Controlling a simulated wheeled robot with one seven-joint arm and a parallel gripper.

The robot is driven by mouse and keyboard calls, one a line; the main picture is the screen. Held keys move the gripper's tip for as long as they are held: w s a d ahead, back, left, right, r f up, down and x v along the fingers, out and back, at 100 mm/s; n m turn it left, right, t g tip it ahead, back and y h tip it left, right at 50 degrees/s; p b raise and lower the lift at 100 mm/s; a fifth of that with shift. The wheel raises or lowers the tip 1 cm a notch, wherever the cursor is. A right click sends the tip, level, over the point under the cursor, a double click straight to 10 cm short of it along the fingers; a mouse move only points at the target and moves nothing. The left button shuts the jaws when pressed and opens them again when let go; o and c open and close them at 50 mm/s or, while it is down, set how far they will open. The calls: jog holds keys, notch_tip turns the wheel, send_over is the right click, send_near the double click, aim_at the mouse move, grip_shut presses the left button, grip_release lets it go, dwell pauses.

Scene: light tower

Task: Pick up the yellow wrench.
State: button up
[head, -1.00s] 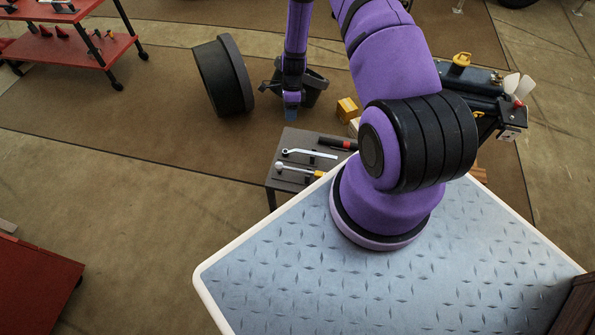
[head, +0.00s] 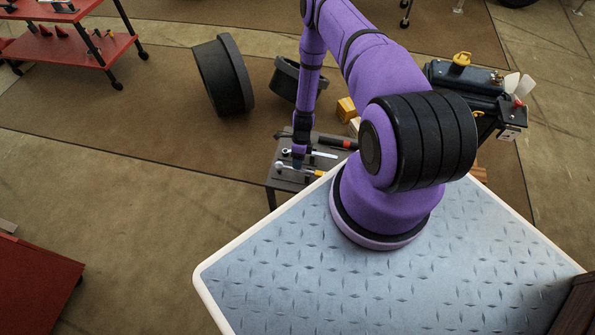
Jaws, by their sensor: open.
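A tool with a silver shaft and a yellow handle (head: 319,172), which I take for the yellow wrench, lies nearest on a small dark table (head: 287,184). My purple arm reaches down over the table. My gripper (head: 298,164) is at the tools, over or just behind the yellow-handled tool's shaft and near its round head. It hides part of the silver wrench (head: 322,154) behind. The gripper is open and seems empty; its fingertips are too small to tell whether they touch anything.
A red and black tool (head: 340,142) lies at the table's back. Two dark tyre-like rings (head: 223,75) (head: 291,80) stand behind on the floor, with yellow blocks (head: 347,107) to the right. A dark blue machine (head: 470,88) is farther right.

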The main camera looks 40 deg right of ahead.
jog(key=shift+w+x, duration=0.15)
jog(key=shift+x, duration=1.2)
jog(key=shift+w+x, duration=0.2)
jog(key=shift+x, duration=1.1)
jog(key=shift+a, duration=0.1)
jog(key=shift+c, duration=0.2)
grip_shut()
